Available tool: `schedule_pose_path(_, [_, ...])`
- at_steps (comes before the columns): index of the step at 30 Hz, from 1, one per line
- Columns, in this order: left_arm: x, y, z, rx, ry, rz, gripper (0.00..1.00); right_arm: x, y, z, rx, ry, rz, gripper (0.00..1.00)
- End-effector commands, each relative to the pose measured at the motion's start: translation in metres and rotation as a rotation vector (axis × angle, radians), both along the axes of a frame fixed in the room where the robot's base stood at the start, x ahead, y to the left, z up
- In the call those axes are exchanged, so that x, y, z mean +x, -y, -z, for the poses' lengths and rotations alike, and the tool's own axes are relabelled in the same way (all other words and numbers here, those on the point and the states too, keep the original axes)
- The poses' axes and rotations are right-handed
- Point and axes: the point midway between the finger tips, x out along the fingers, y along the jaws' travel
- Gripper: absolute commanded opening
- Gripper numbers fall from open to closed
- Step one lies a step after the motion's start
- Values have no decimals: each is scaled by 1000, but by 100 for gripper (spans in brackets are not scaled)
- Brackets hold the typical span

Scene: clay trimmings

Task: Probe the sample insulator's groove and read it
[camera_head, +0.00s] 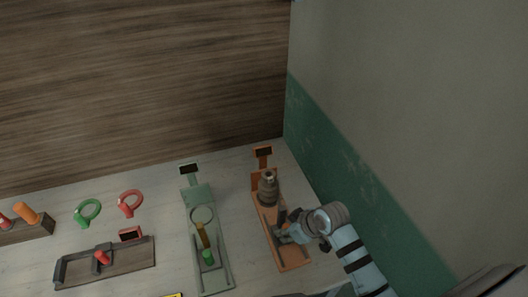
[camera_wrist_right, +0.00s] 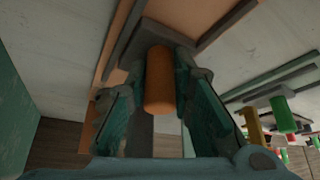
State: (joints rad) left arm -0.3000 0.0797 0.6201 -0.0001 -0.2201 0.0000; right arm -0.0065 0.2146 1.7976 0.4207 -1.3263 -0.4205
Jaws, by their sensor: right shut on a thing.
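The brown ribbed insulator (camera_head: 268,188) stands upright at the far end of an orange fixture (camera_head: 292,255) at the right of the table. A small dark display (camera_head: 263,152) rises behind it. My right gripper (camera_head: 291,228) is over the near part of this fixture. In the right wrist view, the right gripper (camera_wrist_right: 160,78) has its fingers on both sides of an orange cylindrical handle (camera_wrist_right: 159,95) and is shut on it. The wrist view does not show the insulator clearly, and its groove is too small to read. The display's reading cannot be made out. My left gripper is not in view.
A green fixture (camera_head: 217,276) with a green knob (camera_head: 207,257) and its own display (camera_head: 190,169) lies to the left. Green (camera_head: 88,212) and red (camera_head: 130,203) ring gauges and a dark tray (camera_head: 130,272) are further left. A green-grey wall (camera_head: 345,180) is close on the right.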

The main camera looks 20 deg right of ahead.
Motion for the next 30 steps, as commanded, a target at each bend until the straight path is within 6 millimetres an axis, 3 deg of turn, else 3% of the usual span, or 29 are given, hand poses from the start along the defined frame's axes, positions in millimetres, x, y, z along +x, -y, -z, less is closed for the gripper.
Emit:
schedule_pose_path(23, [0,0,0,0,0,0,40,-10,0,1,0,-2,1,0])
schedule_pose_path(24, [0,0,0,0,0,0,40,-10,0,1,0,-2,1,28])
schedule_pose_path(30, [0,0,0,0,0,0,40,-10,0,0,1,-2,0,60])
